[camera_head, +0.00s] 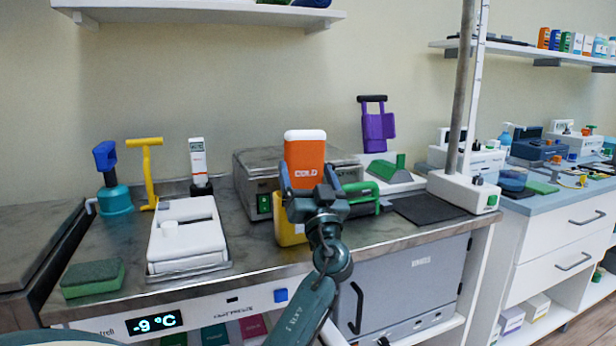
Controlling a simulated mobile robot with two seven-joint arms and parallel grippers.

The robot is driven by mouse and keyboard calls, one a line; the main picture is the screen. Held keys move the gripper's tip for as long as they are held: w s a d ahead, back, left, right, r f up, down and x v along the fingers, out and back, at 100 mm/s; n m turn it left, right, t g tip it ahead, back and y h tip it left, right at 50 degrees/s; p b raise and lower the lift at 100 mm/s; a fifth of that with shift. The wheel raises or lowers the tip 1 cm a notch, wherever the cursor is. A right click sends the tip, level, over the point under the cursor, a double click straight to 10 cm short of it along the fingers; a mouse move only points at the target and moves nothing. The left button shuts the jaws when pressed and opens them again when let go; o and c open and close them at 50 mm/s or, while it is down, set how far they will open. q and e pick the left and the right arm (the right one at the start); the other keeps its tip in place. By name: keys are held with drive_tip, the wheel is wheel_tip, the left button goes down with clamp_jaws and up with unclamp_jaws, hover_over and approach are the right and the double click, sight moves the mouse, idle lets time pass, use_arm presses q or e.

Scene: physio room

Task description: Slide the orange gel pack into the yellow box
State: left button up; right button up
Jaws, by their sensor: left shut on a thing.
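The orange gel pack (304,155) has a white top and the word COLD on its front. It is upright in my left gripper (312,192), which is shut on it around its lower part. The yellow box (288,233) shows just below and left of the gripper, near the front edge of the counter. Most of the box is hidden behind my gripper and wrist. I cannot tell whether the lower end of the pack is above the box or inside its opening. My right gripper is not in view.
A grey case (248,172) stands behind the pack. A green handle (366,190) is close right of the gripper. A white device (187,232) and a green sponge (92,278) are to the left. A white stand with a pole (463,190) is to the right.

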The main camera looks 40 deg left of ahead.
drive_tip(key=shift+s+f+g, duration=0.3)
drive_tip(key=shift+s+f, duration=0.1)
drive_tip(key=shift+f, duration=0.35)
use_arm(q)
drive_tip(key=o, duration=1.2)
drive_tip(key=shift+c, duration=0.2)
wheel_tip(320, 180, up, 9)
drive_tip(key=p, duration=0.4)
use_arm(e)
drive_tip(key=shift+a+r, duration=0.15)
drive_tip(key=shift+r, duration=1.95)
